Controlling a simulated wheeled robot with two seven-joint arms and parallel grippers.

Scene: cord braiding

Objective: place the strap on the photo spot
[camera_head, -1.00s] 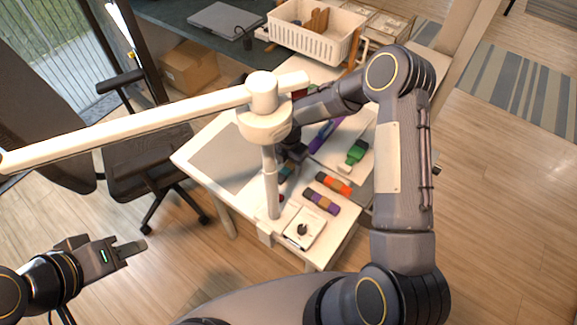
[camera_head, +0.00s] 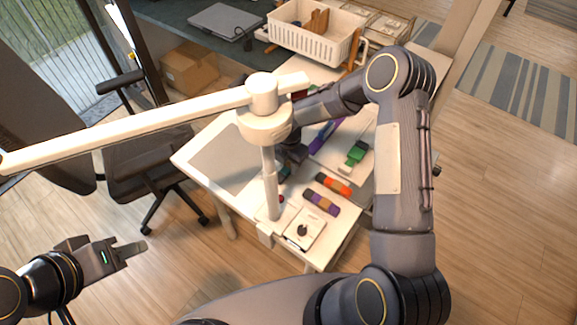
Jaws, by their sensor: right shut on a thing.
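My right gripper (camera_head: 294,154) is low over the white table, partly hidden behind the lamp's post and head. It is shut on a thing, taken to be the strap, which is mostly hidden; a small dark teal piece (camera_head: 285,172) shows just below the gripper. A flat grey mat (camera_head: 222,158) lies on the table left of the gripper; I cannot tell whether it is the photo spot. My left gripper (camera_head: 136,250) is empty over the floor at the lower left, away from the table.
A white lamp (camera_head: 265,122) with a long arm stands across the table. Several coloured rolls, including an orange one (camera_head: 334,184), a purple one (camera_head: 321,202) and a green one (camera_head: 355,154), lie right of it. A white box with a black knob (camera_head: 303,230) sits in front. A white basket (camera_head: 312,38) stands behind.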

